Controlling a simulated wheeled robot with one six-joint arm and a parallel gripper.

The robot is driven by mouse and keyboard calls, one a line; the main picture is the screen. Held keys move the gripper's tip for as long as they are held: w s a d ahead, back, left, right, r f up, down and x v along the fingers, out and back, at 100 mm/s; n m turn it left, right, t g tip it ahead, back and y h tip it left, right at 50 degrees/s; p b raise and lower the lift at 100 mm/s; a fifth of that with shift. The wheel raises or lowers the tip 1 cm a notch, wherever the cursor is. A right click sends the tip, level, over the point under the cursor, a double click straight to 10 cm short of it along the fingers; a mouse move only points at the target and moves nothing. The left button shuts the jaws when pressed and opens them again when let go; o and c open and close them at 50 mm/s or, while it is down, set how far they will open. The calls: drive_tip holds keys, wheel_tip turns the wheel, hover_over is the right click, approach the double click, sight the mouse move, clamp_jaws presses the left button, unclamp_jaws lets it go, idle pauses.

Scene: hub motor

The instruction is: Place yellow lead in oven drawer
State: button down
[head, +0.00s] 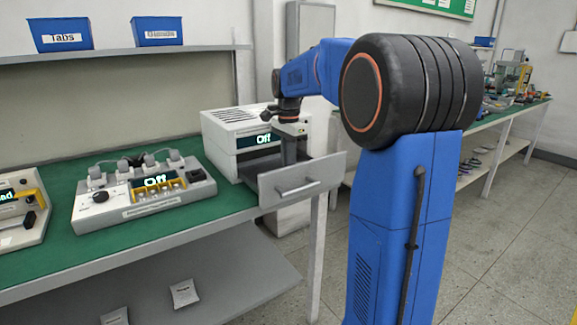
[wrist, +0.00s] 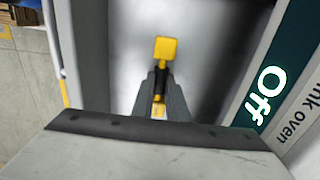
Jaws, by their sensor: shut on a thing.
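The yellow lead (wrist: 166,48) shows in the wrist view as a flat yellow head above my fingertips, with more yellow between them. My gripper (wrist: 160,82) is shut on it. In the head view my gripper (head: 289,155) points down over the open oven drawer (head: 300,182), and the lead cannot be made out there. In the wrist view the grey drawer floor (wrist: 115,45) lies beneath the lead; whether they touch I cannot tell. The white oven (head: 225,128) stands behind the drawer, its display reading "Off" (wrist: 272,95).
A grey device with chargers and a display reading "Off" (head: 145,190) stands on the green bench (head: 60,258) to the left. A part of another device (head: 20,215) is at the left edge. Two blue bins, one labelled Tabs (head: 60,35), sit on the shelf above.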

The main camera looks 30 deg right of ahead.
drive_tip(key=shift+f, duration=0.1)
drive_tip(key=c, duration=1.7)
unclamp_jaws()
drive_tip(key=shift+c, duration=0.2)
wheel_tip(320, 180, up, 12)
